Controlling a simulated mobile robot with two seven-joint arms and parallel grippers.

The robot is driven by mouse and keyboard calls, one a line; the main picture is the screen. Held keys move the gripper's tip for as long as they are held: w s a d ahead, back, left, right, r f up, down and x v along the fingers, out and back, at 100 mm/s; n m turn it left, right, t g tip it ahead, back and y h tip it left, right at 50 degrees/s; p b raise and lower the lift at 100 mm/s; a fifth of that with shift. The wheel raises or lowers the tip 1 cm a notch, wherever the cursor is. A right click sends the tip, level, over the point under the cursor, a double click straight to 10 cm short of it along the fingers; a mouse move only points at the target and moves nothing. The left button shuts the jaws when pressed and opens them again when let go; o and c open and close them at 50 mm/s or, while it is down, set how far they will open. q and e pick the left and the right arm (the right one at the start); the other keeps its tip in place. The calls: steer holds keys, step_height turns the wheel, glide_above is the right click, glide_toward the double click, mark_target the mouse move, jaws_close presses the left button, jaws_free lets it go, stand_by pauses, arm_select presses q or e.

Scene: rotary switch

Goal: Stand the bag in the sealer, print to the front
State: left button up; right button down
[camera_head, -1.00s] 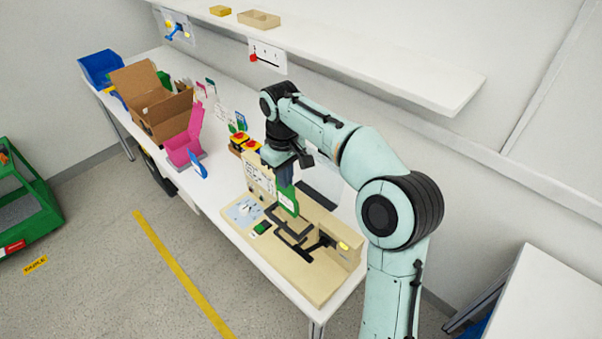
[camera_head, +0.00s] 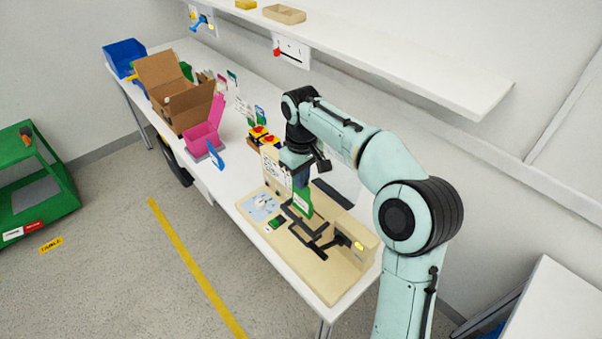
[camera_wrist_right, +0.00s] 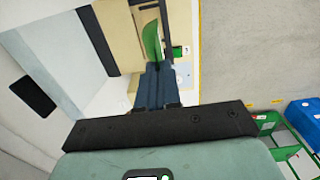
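The green bag (camera_head: 303,201) hangs upright below my right gripper (camera_head: 298,174), with a pale label patch low on its visible side. My right gripper is shut on its top edge. The bag's lower end is at the black bars of the sealer (camera_head: 336,278), a beige board with a back panel and dark jaws. I cannot tell whether the bag touches the board. In the right wrist view the bag (camera_wrist_right: 152,42) shows as a green strip beyond the two dark fingers (camera_wrist_right: 157,72), which are close together. My left gripper is out of view.
A dial plate (camera_head: 260,206) and a small green switch (camera_head: 277,221) sit on the sealer's board. A shelf (camera_head: 400,65) runs above.

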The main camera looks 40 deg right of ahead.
steer(key=b, duration=0.2)
glide_above(301, 203)
steer(key=shift+d+f, duration=0.1)
steer(key=shift+f, duration=2.15)
arm_select(q)
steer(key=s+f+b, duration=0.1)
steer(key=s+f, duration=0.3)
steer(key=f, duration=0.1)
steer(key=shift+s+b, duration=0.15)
steer(key=shift+b, duration=0.2)
arm_select(e)
steer(key=shift+w+f, duration=0.1)
steer(key=shift+f, duration=2.8)
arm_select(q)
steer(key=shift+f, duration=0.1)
arm_select(e)
steer(key=c, duration=1.3)
jaws_free()
steer(key=shift+o, duration=0.2)
